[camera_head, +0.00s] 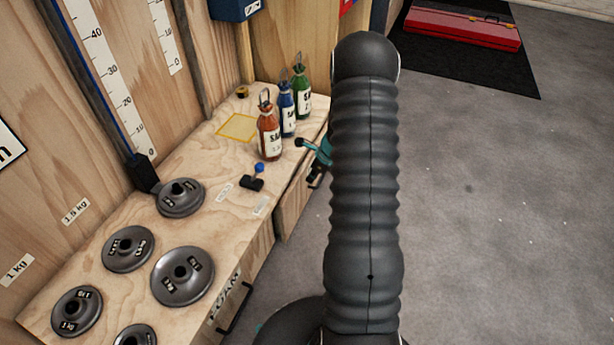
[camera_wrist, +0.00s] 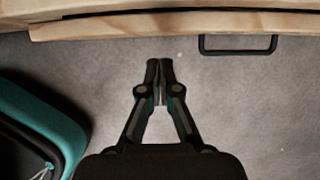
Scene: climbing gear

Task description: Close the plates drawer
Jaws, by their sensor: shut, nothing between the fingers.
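Wooden drawer fronts run under the bench edge. In the head view a nearer front (camera_head: 222,308) carries a partly cut label ending in "OAM" and a black bar handle (camera_head: 236,308). A farther wooden front (camera_head: 292,205) shows beside my arm, with no readable label, so I cannot tell which is the plates drawer. In the wrist view a wooden edge (camera_wrist: 120,28) crosses the top, with a black handle (camera_wrist: 238,45) at its right. My gripper (camera_wrist: 158,62) is shut and empty, its tips apart from and below that edge. My arm hides much in the head view.
The bench top (camera_head: 215,215) holds several round grey weights (camera_head: 183,277), bottles including an orange one (camera_head: 269,135), and a small black item (camera_head: 252,184). A red case (camera_head: 462,27) lies on a black mat. Grey floor (camera_head: 500,200) is clear on the right.

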